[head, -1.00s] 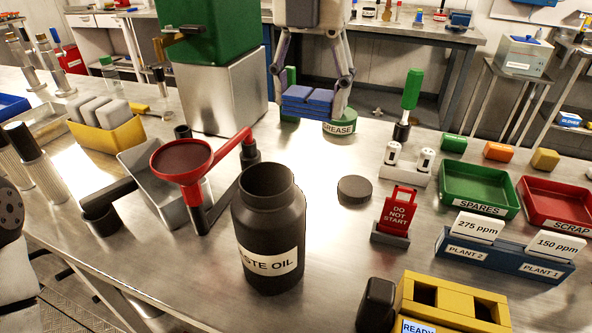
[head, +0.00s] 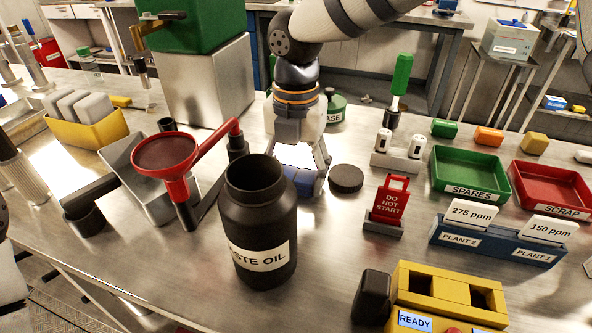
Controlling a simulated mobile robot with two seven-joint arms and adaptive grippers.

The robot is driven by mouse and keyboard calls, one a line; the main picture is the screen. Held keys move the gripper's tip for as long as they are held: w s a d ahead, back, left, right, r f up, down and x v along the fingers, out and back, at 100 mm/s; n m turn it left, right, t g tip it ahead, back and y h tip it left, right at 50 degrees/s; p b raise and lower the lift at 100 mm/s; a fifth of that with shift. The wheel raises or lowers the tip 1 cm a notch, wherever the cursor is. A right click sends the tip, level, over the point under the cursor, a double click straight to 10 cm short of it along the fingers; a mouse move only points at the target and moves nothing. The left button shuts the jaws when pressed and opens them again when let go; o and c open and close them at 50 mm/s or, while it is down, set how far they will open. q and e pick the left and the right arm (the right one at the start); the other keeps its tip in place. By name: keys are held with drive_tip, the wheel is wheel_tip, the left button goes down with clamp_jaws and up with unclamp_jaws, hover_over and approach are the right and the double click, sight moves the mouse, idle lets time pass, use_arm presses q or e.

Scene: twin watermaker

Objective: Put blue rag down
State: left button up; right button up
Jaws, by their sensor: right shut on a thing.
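The blue rag (head: 304,180) is a folded blue cloth just behind and right of the black waste oil jar (head: 262,220). My right gripper (head: 306,184) points down from above and is shut on the rag. The rag is low, at or close to the steel bench top; I cannot tell whether it touches. The jar hides part of the rag. A sliver at the far left edge (head: 3,215) may be part of my left arm; its gripper is out of view.
A round black lid (head: 346,178) lies close to the right of the rag. A red funnel (head: 165,155) stands left of the jar. A red DO NOT START tag (head: 390,200), a green SPARES tray (head: 470,172) and a red SCRAP tray (head: 552,188) are to the right. Bare bench lies in front of the lid.

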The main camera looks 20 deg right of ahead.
sight(296, 174)
drive_tip(key=o, duration=1)
drive_tip(key=shift+f, duration=0.1)
wheel_tip(296, 174, up, 12)
